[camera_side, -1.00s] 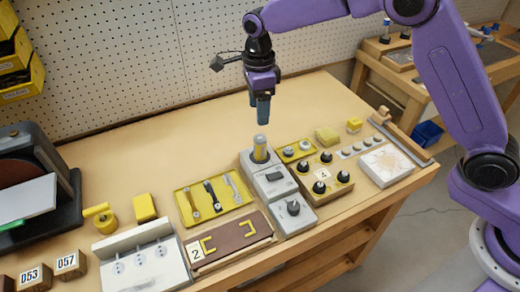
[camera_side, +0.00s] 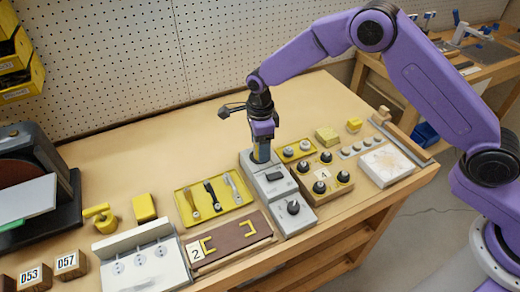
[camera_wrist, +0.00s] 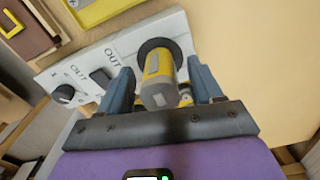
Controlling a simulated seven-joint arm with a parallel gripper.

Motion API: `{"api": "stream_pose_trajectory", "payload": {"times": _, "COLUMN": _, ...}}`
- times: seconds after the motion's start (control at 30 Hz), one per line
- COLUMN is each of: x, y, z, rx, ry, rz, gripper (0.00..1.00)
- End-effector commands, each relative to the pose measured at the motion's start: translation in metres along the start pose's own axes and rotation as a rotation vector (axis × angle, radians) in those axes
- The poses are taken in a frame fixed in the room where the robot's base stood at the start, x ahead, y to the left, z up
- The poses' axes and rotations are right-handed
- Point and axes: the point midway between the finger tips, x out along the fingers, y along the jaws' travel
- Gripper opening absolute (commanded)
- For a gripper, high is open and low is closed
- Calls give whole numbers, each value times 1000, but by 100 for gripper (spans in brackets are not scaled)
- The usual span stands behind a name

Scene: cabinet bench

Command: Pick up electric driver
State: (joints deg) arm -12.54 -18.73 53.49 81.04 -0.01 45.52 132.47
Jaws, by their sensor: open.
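The electric driver (camera_wrist: 158,82) is a yellow and grey cylinder standing in a dark round socket at one end of a grey panel box (camera_wrist: 122,45). My gripper (camera_wrist: 162,80) is open, with one blue finger on each side of the driver in the wrist view. Small gaps show between the fingers and the driver. In the side view my gripper (camera_side: 262,150) is lowered over the socket end of the box, and its fingers largely hide the driver.
A yellow tray with tools (camera_side: 214,198) lies left of the box. A wooden block with black knobs (camera_side: 322,180) stands close on its right. A brown board marked 2 (camera_side: 230,240) lies in front. The bench behind the gripper is clear.

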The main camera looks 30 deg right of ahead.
Motion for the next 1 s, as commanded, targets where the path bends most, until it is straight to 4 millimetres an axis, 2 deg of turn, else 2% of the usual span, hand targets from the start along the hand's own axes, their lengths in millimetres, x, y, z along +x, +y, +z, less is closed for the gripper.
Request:
{"api": "stream_pose_trajectory", "payload": {"times": 0.3, "x": 5, "y": 0, "z": 0, "rx": 0, "ry": -1, "rz": -1, "gripper": 65}}
{"api": "stream_pose_trajectory", "payload": {"times": 0.47, "x": 5, "y": 0, "z": 0, "rx": 0, "ry": -1, "rz": -1, "gripper": 13}}
{"api": "stream_pose_trajectory", "payload": {"times": 0.5, "x": 5, "y": 0, "z": 0, "rx": 0, "ry": -1, "rz": -1, "gripper": 0}}
{"api": "stream_pose_trajectory", "payload": {"times": 0.8, "x": 2, "y": -1, "z": 1, "rx": 0, "ry": -2, "rz": -2, "gripper": 0}}
{"api": "stream_pose_trajectory", "payload": {"times": 0.87, "x": -2, "y": -1, "z": 1, "rx": 0, "ry": -2, "rz": -3, "gripper": 0}}
{"api": "stream_pose_trajectory", "payload": {"times": 1.0, "x": -24, "y": -1, "z": 1, "rx": 0, "ry": -5, "rz": -5, "gripper": 0}}
